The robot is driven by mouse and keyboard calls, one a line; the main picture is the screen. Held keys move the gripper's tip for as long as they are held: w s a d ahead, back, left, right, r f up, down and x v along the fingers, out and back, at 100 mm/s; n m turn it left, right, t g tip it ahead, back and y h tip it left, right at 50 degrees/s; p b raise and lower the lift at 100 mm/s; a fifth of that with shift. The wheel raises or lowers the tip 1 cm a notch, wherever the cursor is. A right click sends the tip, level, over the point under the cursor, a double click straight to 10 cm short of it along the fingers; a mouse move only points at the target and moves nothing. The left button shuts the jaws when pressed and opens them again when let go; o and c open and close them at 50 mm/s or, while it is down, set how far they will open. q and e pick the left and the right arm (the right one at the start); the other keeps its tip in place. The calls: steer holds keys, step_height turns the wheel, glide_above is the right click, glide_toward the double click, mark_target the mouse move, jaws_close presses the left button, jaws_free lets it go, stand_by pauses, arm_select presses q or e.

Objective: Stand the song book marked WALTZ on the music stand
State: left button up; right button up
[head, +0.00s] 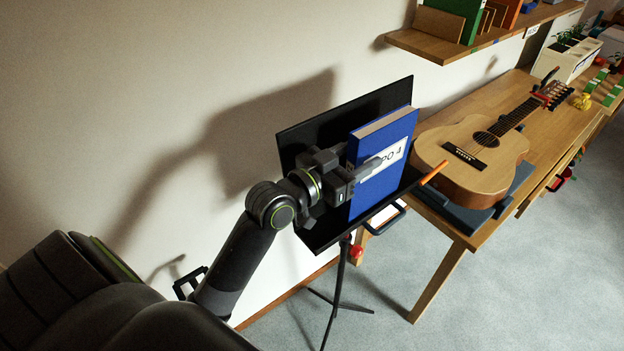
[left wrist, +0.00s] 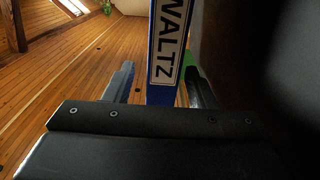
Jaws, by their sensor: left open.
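The blue song book (head: 383,150) stands upright on the ledge of the black music stand (head: 306,138), close to its back plate. Its front label is partly covered by my gripper and ends in "PO 4". In the left wrist view the spine of the book (left wrist: 166,45) reads WALTZ. My left gripper (head: 358,158) is at the book's left edge, with one finger in front of the cover. In the left wrist view my left gripper (left wrist: 160,86) is open, with a finger on each side of the spine and gaps showing. My right gripper is not in view.
An orange stick (head: 433,173) shows at the stand's right end. A wooden table (head: 466,238) with a guitar (head: 478,150) on it is close by on the right. A wall shelf (head: 490,38) with books is above. Bare wall is behind the stand.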

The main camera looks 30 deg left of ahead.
arm_select(q)
steer(key=p+v, duration=0.1)
steer(key=v, duration=1.4)
